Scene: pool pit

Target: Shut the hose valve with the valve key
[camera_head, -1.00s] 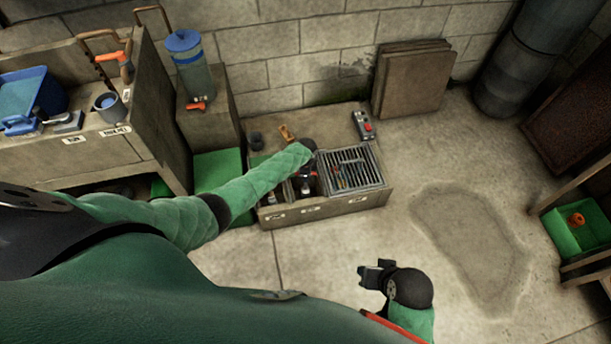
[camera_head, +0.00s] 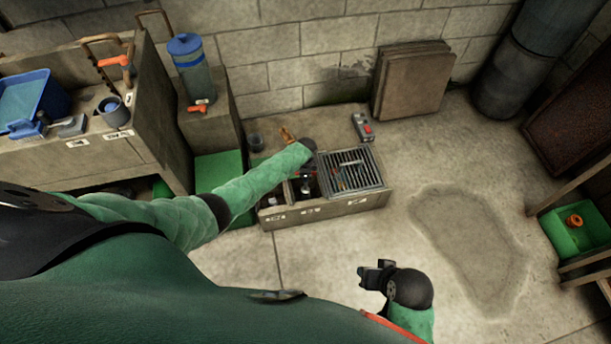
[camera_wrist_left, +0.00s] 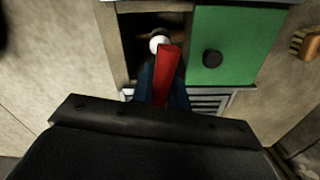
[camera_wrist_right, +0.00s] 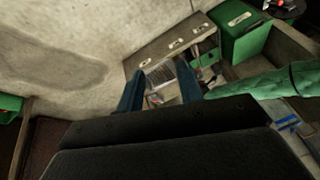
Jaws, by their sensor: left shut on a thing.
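My left gripper (camera_head: 307,176) is at the low box (camera_head: 338,208), over its compartment just left of the grating. In the left wrist view, its blue fingers (camera_wrist_left: 165,88) are shut on a red bar (camera_wrist_left: 170,65), which appears to be the valve key's handle. A white round knob (camera_wrist_left: 159,42) shows just beyond the bar, in a dark opening. I cannot tell whether the key touches a valve, and I cannot make out the hose valve. My right gripper (camera_head: 373,272) is open and empty above the floor; its parted fingers show in the right wrist view (camera_wrist_right: 160,92).
The grating (camera_head: 350,170) has thin tools on it. A bench (camera_head: 100,150) and a blue-lidded container (camera_head: 190,65) stand left. The floor at right is clear up to a green bin (camera_head: 575,232).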

